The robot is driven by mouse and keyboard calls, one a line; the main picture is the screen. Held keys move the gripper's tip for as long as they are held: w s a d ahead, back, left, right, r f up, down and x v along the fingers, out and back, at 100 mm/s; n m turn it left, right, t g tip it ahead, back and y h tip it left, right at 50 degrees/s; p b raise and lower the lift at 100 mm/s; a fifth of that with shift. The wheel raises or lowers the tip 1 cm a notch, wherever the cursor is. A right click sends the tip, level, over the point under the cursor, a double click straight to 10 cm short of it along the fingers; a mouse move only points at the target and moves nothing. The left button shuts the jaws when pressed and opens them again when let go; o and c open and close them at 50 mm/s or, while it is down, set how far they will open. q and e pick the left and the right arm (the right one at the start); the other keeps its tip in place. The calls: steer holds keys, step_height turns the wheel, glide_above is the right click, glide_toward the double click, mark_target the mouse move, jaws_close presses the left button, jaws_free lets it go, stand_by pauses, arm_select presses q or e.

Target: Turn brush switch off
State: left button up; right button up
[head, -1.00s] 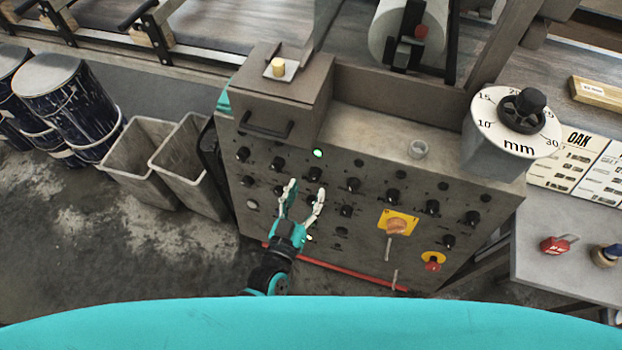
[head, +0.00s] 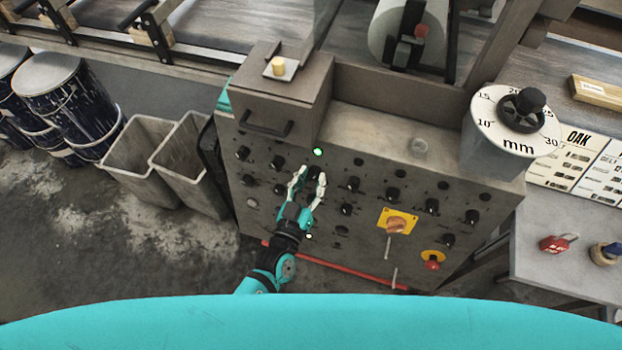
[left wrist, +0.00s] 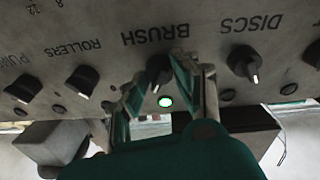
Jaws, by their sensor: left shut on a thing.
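The brush switch (left wrist: 158,72) is a black knob under the label BRUSH, upside down in the left wrist view. Its green lamp (left wrist: 165,101) is lit; the lamp also glows on the panel in the head view (head: 318,152). My left gripper (head: 308,178) is at the panel, its pale fingertips around the brush knob (head: 314,172). In the left wrist view the gripper (left wrist: 160,84) has a finger on each side of the knob and is shut on it. The fingers partly hide the knob, so its pointer is hard to read. My right gripper is not in view.
The DISCS knob (left wrist: 244,64) and ROLLERS knob (left wrist: 82,80) flank the brush switch closely. Grey bins (head: 185,165) stand left of the control cabinet.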

arm_select(q)
steer(key=shift+n, duration=0.5)
jaws_close()
steer(key=n+y, duration=0.1)
steer(key=n, duration=0.5)
steer(key=shift+n+y, duration=0.4)
steer(key=n+y, duration=0.1)
steer(key=n, duration=0.5)
steer(key=shift+s+d, duration=0.1)
steer(key=o, duration=1.1)
jaws_free()
steer(key=shift+c, duration=0.2)
steer(key=v, duration=1.2)
steer(key=shift+d, duration=0.15)
